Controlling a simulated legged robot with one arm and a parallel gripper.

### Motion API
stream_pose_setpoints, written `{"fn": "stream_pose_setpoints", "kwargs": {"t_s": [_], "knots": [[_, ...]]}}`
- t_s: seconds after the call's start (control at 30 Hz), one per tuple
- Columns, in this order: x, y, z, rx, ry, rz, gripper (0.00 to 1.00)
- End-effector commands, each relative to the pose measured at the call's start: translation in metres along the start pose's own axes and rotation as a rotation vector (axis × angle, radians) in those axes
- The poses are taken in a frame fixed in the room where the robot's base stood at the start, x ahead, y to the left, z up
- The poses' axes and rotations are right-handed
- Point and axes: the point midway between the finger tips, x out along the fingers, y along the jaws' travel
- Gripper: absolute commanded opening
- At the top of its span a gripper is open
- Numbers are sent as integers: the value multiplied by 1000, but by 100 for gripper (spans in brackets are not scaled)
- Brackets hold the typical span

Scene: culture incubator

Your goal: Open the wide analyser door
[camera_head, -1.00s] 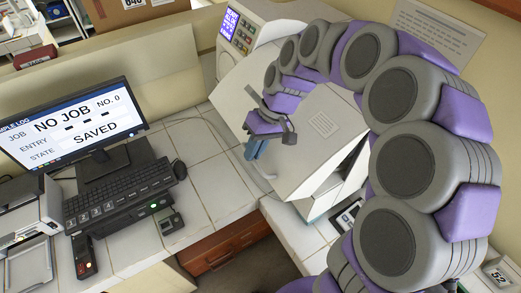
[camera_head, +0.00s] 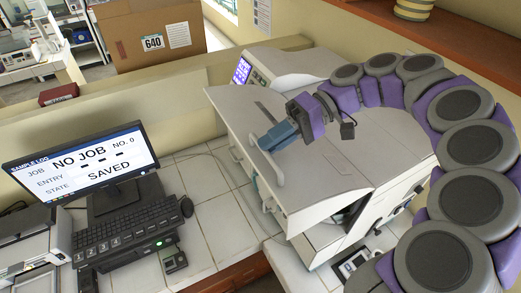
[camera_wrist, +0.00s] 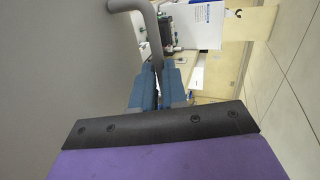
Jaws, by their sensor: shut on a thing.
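The wide analyser door (camera_head: 240,128) is the pale panel on the left-facing front of the white analyser (camera_head: 345,150) in the head view. Its curved grey handle (camera_head: 280,172) stands out from the panel; it also shows at the top of the wrist view (camera_wrist: 150,28). My gripper (camera_head: 268,143) is at the handle's upper end, its blue fingers shut on the bar. In the wrist view the bar runs down between the two blue fingers (camera_wrist: 158,88). The door's plain grey face (camera_wrist: 60,70) fills the left there. How far the door stands open is hard to tell.
A monitor (camera_head: 85,165) and keyboard (camera_head: 125,225) stand on the tiled counter left of the analyser. A cardboard box (camera_head: 150,35) is behind a low partition. My arm arches over the analyser's right side. Bare counter (camera_head: 205,200) lies between keyboard and analyser.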

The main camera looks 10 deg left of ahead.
Motion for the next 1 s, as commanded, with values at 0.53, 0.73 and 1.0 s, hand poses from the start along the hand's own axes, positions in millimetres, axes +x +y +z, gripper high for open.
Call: {"fn": "stream_pose_setpoints", "kwargs": {"t_s": [0.53,0.73,1.0], "knots": [[-40,-16,3,4,3,4,0],[-42,-15,4,4,3,3,0],[-43,-15,5,3,4,2,25]]}}
